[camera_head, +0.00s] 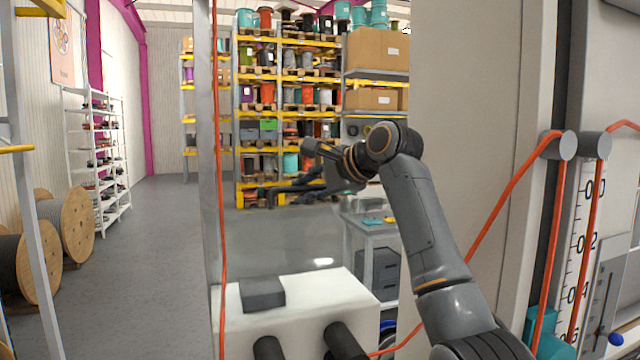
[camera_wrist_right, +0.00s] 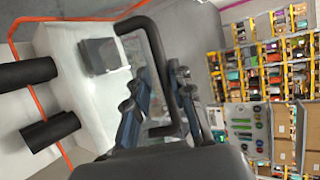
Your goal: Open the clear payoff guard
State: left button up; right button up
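The clear payoff guard (camera_head: 310,235) is a see-through panel in the middle of the head view, with a pale upright frame edge on its left. A black bent handle (camera_wrist_right: 160,75) shows large in the right wrist view. My right gripper (camera_wrist_right: 160,112) has its fingers apart, one on each side of the handle's long bar. I cannot tell whether either finger touches it. In the head view my right gripper (camera_head: 290,190) is small and dark, at the panel, its fingers hard to make out. My left gripper is not in view.
A white block-shaped machine part (camera_head: 330,300) with black rollers and a grey block sits low behind the panel. An orange cable (camera_head: 220,200) runs down the left frame edge. Wooden reels (camera_head: 75,225) stand left. Shelves (camera_head: 290,100) fill the back. The left aisle floor is clear.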

jog(key=v, duration=1.1)
jog(key=shift+d, duration=0.2)
